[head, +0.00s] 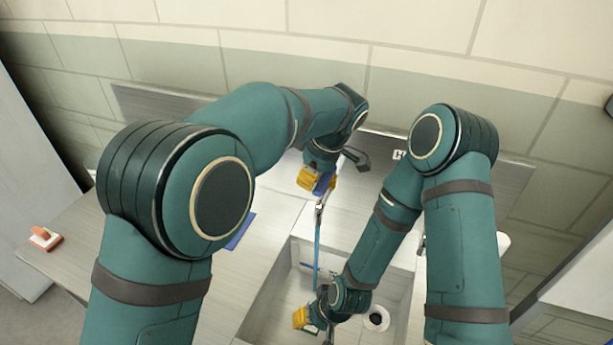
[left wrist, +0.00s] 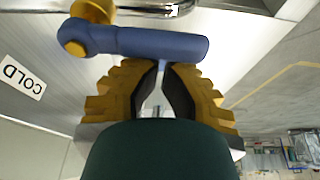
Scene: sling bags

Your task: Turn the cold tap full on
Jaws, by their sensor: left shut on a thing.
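The cold tap's lever is a blue bar (left wrist: 150,43) with a yellow hub, lying across the left wrist view near a COLD label (left wrist: 22,78). My left gripper (left wrist: 163,88), with yellow and black fingers, is shut on the lever's lower edge. In the head view my left gripper (head: 312,181) is at the back of the sink, with the blue lever (head: 323,184) beside it. A metal spout (head: 320,207) hangs below, and a thin blue stream (head: 317,250) runs down from it toward the basin. My right gripper (head: 303,319) is low over the basin; its fingers are mostly hidden.
The sink basin (head: 270,300) has a round dark drain (head: 376,319). An orange and white object (head: 45,238) sits at the counter's left. A blue flat item (head: 240,232) is partly behind my left arm. A tiled wall stands behind.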

